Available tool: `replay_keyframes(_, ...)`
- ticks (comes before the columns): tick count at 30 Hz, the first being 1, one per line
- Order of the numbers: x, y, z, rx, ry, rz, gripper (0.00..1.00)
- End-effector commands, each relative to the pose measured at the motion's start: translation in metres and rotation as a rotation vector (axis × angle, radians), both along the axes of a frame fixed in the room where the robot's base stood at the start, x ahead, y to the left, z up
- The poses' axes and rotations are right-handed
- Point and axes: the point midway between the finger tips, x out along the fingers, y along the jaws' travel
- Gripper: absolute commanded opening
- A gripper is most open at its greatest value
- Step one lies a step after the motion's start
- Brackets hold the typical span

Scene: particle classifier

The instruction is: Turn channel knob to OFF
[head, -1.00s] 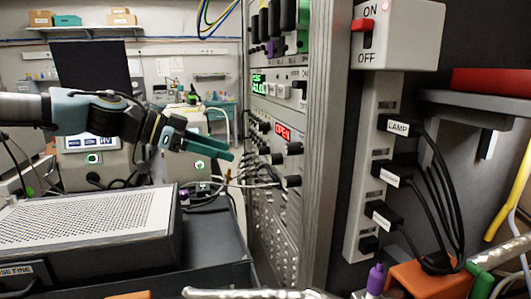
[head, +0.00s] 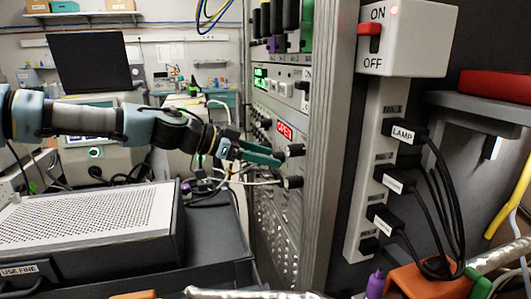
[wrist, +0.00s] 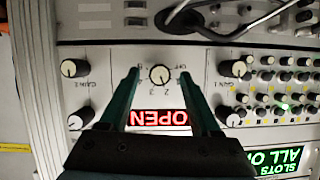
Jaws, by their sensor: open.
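The channel knob (wrist: 159,74) shows in the wrist view as a small round white-faced dial with a dark rim and a pointer mark. It has numerals around it and OFF at its upper right. It sits on a pale panel above a red OPEN display (wrist: 158,118), which appears upside down. My gripper (wrist: 159,76) is open, its two teal fingers on either side of the knob in the picture. I cannot tell whether they touch it. In the head view my gripper (head: 266,154) is close to the rack face, beside the OPEN display (head: 285,131); the channel knob cannot be made out there.
Larger gain knobs (wrist: 74,68) (wrist: 233,68) flank the channel knob. Many small knobs (wrist: 264,98) and a green display (wrist: 283,159) lie to the right. In the head view, black knobs (head: 294,150) and cables protrude near my gripper. A perforated box (head: 88,217) stands below my arm.

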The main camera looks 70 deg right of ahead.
Motion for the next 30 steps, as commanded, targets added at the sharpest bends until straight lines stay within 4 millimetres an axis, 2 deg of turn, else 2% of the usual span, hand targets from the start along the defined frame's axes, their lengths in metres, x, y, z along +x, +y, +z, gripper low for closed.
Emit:
replay_keyframes(8, -0.0005, -0.0006, -0.0007, 0.0, 0.0, 0.0, 0.63)
replay_keyframes(24, -0.0003, -0.0005, -0.0005, 0.0, 0.0, 0.0, 0.02)
replay_keyframes(30, -0.0001, -0.0005, -0.0005, 0.0, 0.0, 0.001, 0.0)
